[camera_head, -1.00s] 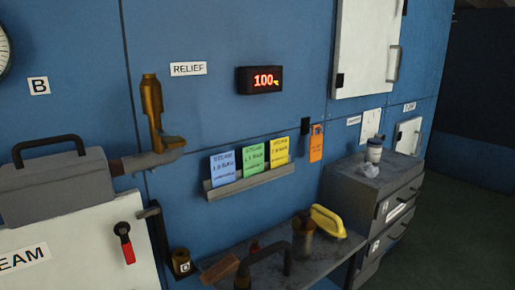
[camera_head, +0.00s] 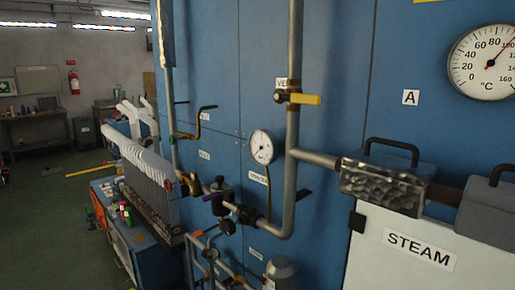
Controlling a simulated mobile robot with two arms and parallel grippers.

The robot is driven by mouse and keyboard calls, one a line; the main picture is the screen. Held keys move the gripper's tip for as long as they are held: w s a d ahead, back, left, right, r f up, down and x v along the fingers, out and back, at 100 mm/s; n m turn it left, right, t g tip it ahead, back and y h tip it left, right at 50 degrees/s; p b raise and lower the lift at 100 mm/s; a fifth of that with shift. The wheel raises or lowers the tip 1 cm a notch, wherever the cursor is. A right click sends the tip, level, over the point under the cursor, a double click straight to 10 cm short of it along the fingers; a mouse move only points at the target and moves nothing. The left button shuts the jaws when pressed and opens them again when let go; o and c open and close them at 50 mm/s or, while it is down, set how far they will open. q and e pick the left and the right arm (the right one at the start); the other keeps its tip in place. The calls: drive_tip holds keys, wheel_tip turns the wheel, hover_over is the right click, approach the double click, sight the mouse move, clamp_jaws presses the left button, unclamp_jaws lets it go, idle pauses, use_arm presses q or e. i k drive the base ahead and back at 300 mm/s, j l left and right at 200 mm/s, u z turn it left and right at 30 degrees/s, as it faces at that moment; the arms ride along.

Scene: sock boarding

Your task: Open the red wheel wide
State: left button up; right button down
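I cannot make out a red wheel in the head view. A yellow lever (camera_head: 304,99) sits on the upright pipe (camera_head: 292,150). Neither of my grippers is in view.
A blue panel wall carries a round gauge (camera_head: 262,147) and a large temperature dial (camera_head: 486,62). A white STEAM cabinet (camera_head: 395,270) stands at right. A row of white upright forms (camera_head: 150,165) stands left of the pipes. Open floor (camera_head: 45,225) lies at far left.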

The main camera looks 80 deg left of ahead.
sight(168, 185)
drive_tip(key=j+u, duration=0.1)
drive_tip(key=u, duration=1.85)
